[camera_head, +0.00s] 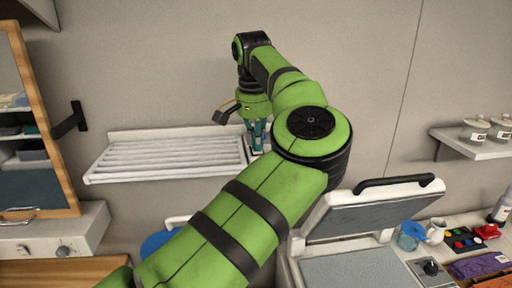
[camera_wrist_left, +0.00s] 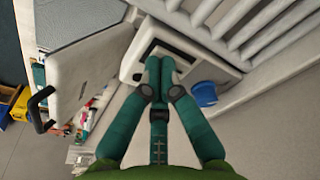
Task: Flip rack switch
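The white slatted rack (camera_head: 170,158) is fixed to the back wall, left of the middle. It also shows in the wrist view at the top right (camera_wrist_left: 262,30). At its right end is a white switch box (camera_wrist_left: 205,72) with a dark recess (camera_wrist_left: 150,47) in its face. My left gripper (camera_head: 257,146) is at this end of the rack. In the wrist view its teal fingers (camera_wrist_left: 160,64) meet at the tips, with nothing between them, in front of the box. They cover part of the recess, so the switch's position and any contact cannot be told. My right gripper is out of view.
A raised lid with a black handle (camera_head: 395,182) stands right of my arm. Small items, including a blue cup (camera_head: 410,236), lie on the counter beyond it. A shelf with jars (camera_head: 475,130) is at right. A wood-framed cabinet (camera_head: 48,100) stands at left.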

